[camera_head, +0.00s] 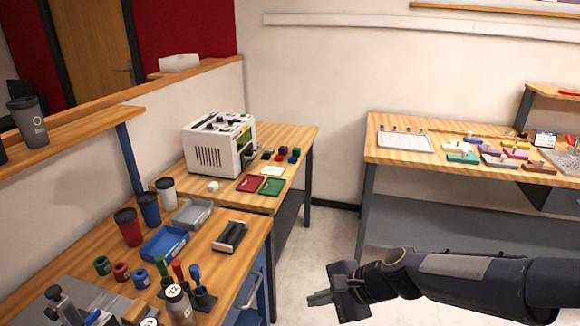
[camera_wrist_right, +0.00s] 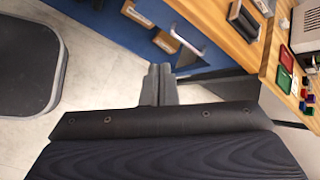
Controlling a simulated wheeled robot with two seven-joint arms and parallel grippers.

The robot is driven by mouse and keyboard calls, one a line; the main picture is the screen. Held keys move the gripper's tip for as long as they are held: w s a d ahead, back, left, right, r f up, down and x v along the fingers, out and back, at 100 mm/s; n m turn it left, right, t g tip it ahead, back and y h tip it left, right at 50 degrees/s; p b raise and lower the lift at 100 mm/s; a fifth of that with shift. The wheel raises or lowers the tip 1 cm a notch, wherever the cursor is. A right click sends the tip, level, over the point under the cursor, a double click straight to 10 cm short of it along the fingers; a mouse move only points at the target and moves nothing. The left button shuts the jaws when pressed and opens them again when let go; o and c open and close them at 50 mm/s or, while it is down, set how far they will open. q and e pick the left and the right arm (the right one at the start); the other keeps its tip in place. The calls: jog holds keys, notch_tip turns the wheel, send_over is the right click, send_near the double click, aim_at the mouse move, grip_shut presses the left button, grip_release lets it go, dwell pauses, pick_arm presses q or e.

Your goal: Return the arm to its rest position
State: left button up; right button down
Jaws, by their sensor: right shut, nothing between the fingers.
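My right arm reaches in from the right in the head view, dark grey and roughly level. My right gripper (camera_head: 322,298) is shut and empty, held over the floor in front of the gap between the two benches. In the right wrist view its fingers (camera_wrist_right: 159,84) are together with nothing between them. The white laser marker (camera_head: 219,146) stands on the rear left bench, well away from the gripper. My left gripper is not in view.
The left bench (camera_head: 243,245) holds cups, trays and tools near its edge. A second bench (camera_head: 385,160) with a white sheet and coloured parts stands at the back right. The floor (camera_head: 310,235) between them is free. A dark rounded shape shows at left in the wrist view.

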jog(key=s+d+r+n+t+h, duration=0.1)
jog(key=s+d+r+n+h, duration=0.1)
jog(key=s+d+n, duration=0.4)
jog(key=s+d+r+n+t+h+p, duration=0.1)
jog(key=s+d+n, duration=0.4)
jog(key=s, duration=0.9)
jog(key=d+r+h, duration=0.1)
jog(key=d+r, duration=0.1)
jog(key=d, duration=0.1)
jog(key=shift+s+d+r+n+h, duration=0.3)
jog(key=shift+n, duration=0.1)
